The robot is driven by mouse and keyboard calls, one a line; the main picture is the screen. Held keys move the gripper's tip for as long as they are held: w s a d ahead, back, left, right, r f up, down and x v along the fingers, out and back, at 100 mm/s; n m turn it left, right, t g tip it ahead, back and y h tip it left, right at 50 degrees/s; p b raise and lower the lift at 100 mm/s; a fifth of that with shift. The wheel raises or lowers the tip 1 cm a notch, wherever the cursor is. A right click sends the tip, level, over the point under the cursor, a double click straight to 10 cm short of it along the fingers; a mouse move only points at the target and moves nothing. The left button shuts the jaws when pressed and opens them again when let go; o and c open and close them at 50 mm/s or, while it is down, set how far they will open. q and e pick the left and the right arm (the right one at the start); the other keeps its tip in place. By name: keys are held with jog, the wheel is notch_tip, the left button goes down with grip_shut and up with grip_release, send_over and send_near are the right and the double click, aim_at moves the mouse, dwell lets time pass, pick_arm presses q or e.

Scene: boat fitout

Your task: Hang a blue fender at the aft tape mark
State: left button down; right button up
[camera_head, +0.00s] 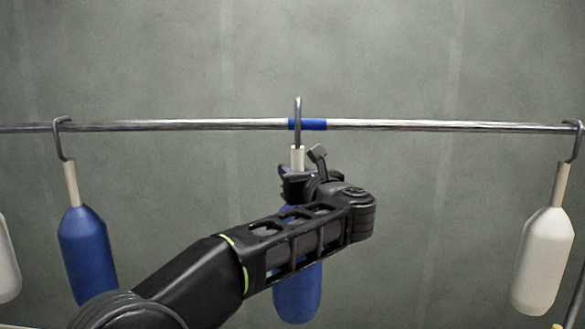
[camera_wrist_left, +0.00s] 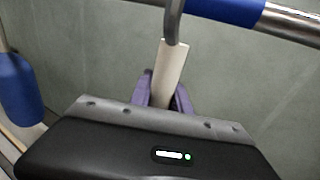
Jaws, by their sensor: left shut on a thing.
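My left gripper (camera_head: 298,178) is shut on the pale neck of a blue fender (camera_head: 298,295) in front of the rail. The fender hangs upright below the gripper, its middle hidden by my arm. Its grey hook (camera_head: 298,105) rises in front of the blue tape mark (camera_head: 314,124), near the mark's left end, with its top above the rail. I cannot tell whether the hook touches the rail. In the left wrist view the neck (camera_wrist_left: 172,62) stands between the fingers, and the hook (camera_wrist_left: 173,20) passes left of the blue tape (camera_wrist_left: 228,10). My right gripper is not in view.
The metal rail (camera_head: 420,125) runs across the view. Another blue fender (camera_head: 86,250) hangs from it at the left, and a white fender (camera_head: 543,262) hangs at the right. Part of another white fender (camera_head: 7,265) shows at the left edge. The rail between them is otherwise free.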

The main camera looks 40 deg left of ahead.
pick_arm(q)
jog(key=w+a+f+b, duration=0.2)
jog(key=f, duration=0.1)
jog(key=shift+w, duration=0.3)
dwell(0.5)
dwell(0.3)
jog(key=c, duration=1.4)
grip_release()
jog(key=shift+c, duration=0.2)
jog(key=o, duration=0.3)
jog(key=shift+f, duration=0.15)
